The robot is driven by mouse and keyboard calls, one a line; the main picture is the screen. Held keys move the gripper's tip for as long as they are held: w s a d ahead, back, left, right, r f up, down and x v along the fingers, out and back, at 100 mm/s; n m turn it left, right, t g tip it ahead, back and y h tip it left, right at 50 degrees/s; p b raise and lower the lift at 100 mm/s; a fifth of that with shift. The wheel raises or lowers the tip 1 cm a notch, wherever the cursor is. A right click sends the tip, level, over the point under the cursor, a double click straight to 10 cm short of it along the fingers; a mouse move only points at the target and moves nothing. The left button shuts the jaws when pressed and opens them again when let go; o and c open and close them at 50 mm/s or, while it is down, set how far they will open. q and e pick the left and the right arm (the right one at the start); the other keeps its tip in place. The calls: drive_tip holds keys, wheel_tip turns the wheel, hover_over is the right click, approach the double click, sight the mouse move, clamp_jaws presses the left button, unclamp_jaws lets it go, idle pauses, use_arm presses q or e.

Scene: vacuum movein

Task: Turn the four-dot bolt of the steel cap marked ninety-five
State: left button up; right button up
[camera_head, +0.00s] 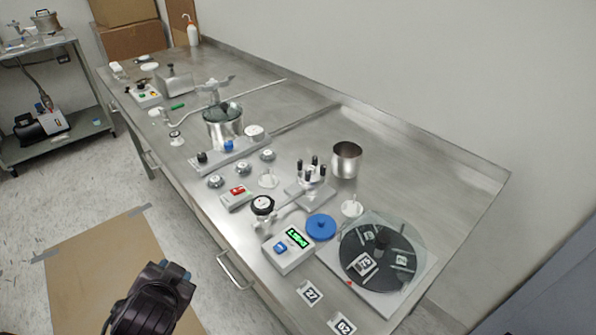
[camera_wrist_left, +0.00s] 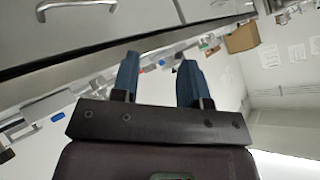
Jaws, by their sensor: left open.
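A steel fitting with several black upright knobs (camera_head: 312,170) stands on a small plate at the middle of the steel bench. I cannot read a ninety-five mark or any dots on it. My left gripper (camera_head: 176,271) is off the bench's front side, above the floor, well to the left of the fitting. In the left wrist view my left gripper (camera_wrist_left: 158,80) shows two blue fingers standing apart, with nothing between them. The bench and its drawer handle are upside down or tilted there. My right gripper is not in view.
A dark round disc (camera_head: 383,258) with number tags lies on a white plate at right. A meter box (camera_head: 288,249), a blue disc (camera_head: 321,227), a steel cup (camera_head: 346,160) and a steel pot (camera_head: 222,127) stand on the bench. The bench's far right is clear.

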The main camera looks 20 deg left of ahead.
use_arm(q)
drive_tip(key=w+d+r+m+t+h, duration=0.4)
drive_tip(key=w+r+m+t, duration=0.25)
drive_tip(key=r+m, duration=0.25)
drive_tip(key=w+d+r+m+t+h, duration=0.4)
drive_tip(key=w+r+m+t, duration=0.25)
drive_tip(key=r+m, duration=0.2)
drive_tip(key=w+d+r+m+g+h, duration=0.1)
drive_tip(key=d+m+g+h, duration=0.3)
drive_tip(key=m+h, duration=0.5)
drive_tip(key=m+g+y, duration=0.4)
drive_tip(key=m+g, duration=0.4)
drive_tip(key=m, duration=0.6)
approach(307, 171)
drive_tip(key=shift+s+a+r, duration=0.2)
drive_tip(key=shift+s, duration=0.35)
drive_tip(key=shift+s+a+r, duration=0.2)
drive_tip(key=shift+s, duration=0.35)
drive_tip(key=shift+w+a+f+m, duration=0.15)
drive_tip(key=shift+w+m, duration=0.05)
drive_tip(key=shift+m, duration=0.05)
drive_tip(key=shift+w+f, duration=0.15)
drive_tip(key=shift+w, duration=0.1)
drive_tip(key=b+x, duration=0.1)
drive_tip(key=x, duration=0.9)
